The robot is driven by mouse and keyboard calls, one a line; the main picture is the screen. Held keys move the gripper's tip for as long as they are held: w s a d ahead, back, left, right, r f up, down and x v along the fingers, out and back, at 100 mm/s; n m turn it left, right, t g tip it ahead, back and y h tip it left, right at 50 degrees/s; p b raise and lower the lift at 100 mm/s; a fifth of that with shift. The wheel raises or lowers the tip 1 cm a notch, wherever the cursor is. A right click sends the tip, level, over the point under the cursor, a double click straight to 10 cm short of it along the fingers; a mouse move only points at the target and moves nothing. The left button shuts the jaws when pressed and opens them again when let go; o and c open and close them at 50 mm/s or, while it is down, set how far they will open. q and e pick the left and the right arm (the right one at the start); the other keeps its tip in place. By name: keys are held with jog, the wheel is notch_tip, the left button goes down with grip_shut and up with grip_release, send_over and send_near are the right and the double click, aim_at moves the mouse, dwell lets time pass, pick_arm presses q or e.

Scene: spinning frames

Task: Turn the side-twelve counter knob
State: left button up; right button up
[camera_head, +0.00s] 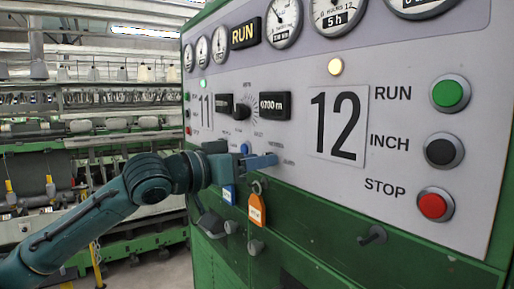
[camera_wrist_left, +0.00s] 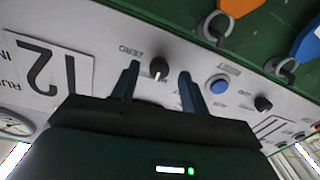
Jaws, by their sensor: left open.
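A small black counter knob (camera_wrist_left: 159,69) with a white pointer mark sits on the grey panel beside the word ZERO, near the upside-down 12 plate (camera_wrist_left: 50,70) in the left wrist view. My left gripper (camera_wrist_left: 159,72) is open, with one finger on each side of the knob and a gap at both sides. I cannot tell how deep the fingers reach around it. In the head view my left gripper (camera_head: 264,161) is at the panel, left of the 12 plate (camera_head: 338,125), and hides the knob. My right gripper is not in view.
A blue button (camera_wrist_left: 217,84) and another black knob (camera_wrist_left: 263,104) are close beside the fingers. An orange tag (camera_head: 256,209) and a blue tag (camera_head: 229,194) hang below the gripper. RUN (camera_head: 450,93), INCH (camera_head: 441,151) and STOP (camera_head: 433,206) buttons are at the right.

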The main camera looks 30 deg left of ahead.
pick_arm(q)
jog(key=shift+w+d, duration=0.2)
jog(key=shift+w, duration=0.05)
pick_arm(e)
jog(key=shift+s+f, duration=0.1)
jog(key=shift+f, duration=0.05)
pick_arm(q)
grip_shut()
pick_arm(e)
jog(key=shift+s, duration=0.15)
